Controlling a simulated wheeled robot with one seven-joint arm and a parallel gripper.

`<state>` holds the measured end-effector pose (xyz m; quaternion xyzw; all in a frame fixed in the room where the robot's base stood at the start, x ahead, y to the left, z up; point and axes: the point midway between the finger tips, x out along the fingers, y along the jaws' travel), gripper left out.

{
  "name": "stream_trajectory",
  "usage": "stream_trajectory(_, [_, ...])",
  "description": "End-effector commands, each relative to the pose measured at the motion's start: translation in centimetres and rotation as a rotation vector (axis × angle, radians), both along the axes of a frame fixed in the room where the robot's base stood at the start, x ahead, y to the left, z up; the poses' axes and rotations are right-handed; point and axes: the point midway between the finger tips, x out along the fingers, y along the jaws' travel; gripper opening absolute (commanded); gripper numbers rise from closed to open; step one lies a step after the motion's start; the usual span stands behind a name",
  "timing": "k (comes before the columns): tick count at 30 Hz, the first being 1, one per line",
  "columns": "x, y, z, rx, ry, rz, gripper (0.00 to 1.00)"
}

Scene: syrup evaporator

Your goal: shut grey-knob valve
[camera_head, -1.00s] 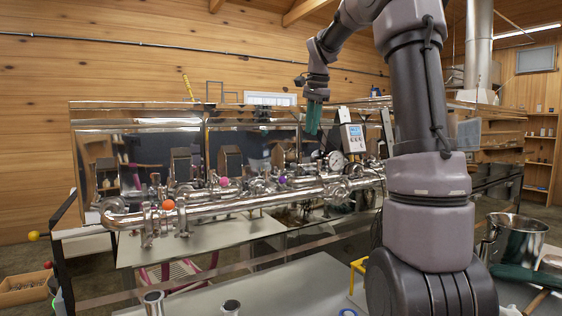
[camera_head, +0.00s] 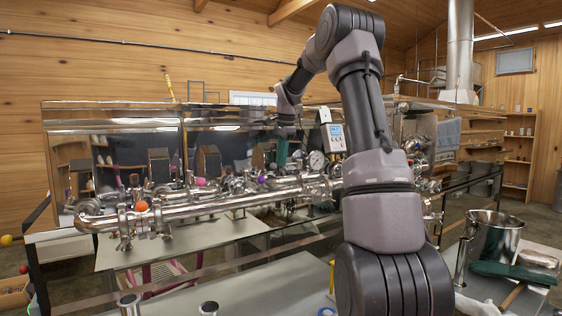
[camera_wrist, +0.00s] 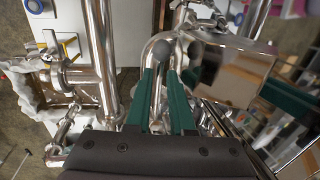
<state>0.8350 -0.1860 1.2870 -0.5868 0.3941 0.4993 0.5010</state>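My gripper (camera_head: 282,152) hangs over the far side of the steel pipework, left of the gauge. In the wrist view, my gripper (camera_wrist: 160,72) has its two green fingers apart, with pipe showing between them. A dark grey round knob (camera_wrist: 162,49) shows just beyond the fingertips, against a bent steel pipe (camera_wrist: 155,85). A second grey round shape (camera_wrist: 195,51) lies to its right at the shiny box; I cannot tell if it is a reflection. I see no contact with the knob. The grey knob is not clear in the head view.
The pipe manifold (camera_head: 220,205) carries an orange knob (camera_head: 141,206), a pink knob (camera_head: 200,181) and a purple knob (camera_head: 262,179). A dial gauge (camera_head: 316,160) and a display box (camera_head: 333,135) stand right of my gripper. A steel pot (camera_head: 494,238) stands at right.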

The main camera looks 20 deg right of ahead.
Motion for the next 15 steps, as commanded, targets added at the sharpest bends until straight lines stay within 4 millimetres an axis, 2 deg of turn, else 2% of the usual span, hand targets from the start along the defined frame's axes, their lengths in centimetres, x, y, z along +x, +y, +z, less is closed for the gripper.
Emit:
stream_trajectory(4, [0.13, 0.03, -0.72, 0.000, 0.000, 0.000, 0.21])
stream_trajectory(11, [0.14, 0.04, -0.78, 0.000, 0.000, 0.000, 0.21])
stream_trajectory(13, [0.14, 0.04, -0.78, 0.000, 0.000, 0.000, 0.02])
stream_trajectory(15, [0.15, 0.04, -0.77, 0.000, -0.001, 0.000, 0.00])
